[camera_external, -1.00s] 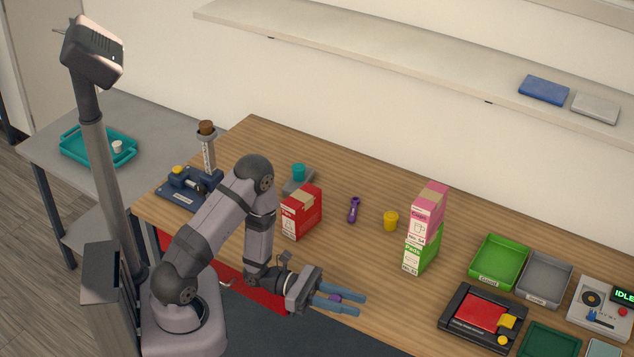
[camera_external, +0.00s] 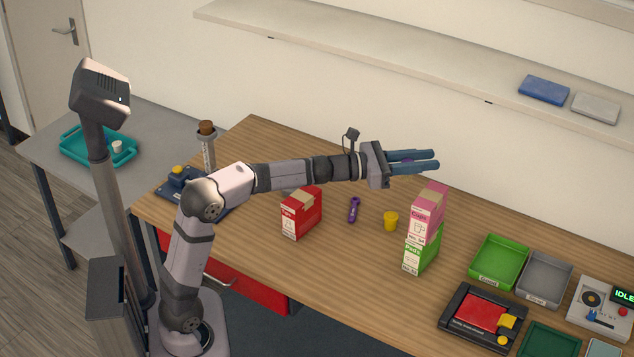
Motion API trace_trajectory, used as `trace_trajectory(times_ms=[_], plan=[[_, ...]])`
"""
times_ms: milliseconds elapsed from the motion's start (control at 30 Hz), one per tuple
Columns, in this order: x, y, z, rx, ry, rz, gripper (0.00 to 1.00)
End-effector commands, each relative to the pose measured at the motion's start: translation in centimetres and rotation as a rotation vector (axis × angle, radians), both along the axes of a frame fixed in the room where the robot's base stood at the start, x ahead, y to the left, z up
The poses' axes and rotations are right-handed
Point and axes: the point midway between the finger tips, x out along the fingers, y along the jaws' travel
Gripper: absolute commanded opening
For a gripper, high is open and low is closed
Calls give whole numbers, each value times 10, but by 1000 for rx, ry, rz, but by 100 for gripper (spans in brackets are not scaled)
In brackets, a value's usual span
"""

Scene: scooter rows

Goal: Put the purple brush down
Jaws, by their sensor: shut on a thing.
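My gripper (camera_external: 436,160) is raised above the table, beyond and above the stacked boxes, with its blue fingers pointing right. It is shut on a small purple thing (camera_external: 407,161), taken to be the purple brush; the fingers hide most of it. Another slim purple object (camera_external: 354,210) stands or lies on the wooden table (camera_external: 340,265), between the red box and the yellow cup; I cannot tell exactly what it is.
A red box (camera_external: 301,213), a yellow cup (camera_external: 391,221) and a pink box (camera_external: 429,207) on a green-and-white box (camera_external: 420,249) stand mid-table. At right are a green tray (camera_external: 498,261), a grey tray (camera_external: 545,279) and a red-topped device (camera_external: 480,315). Front-middle wood is clear.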

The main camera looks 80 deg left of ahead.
Motion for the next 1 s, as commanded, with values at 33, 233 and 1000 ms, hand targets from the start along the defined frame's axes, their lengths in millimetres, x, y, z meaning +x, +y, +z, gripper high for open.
trace_trajectory(times_ms=[33,233,1000], plan=[[8,19,4,-1,2,50,4],[21,81,-4,-6,9,215,4],[19,112,-58,-4,10,311,4]])
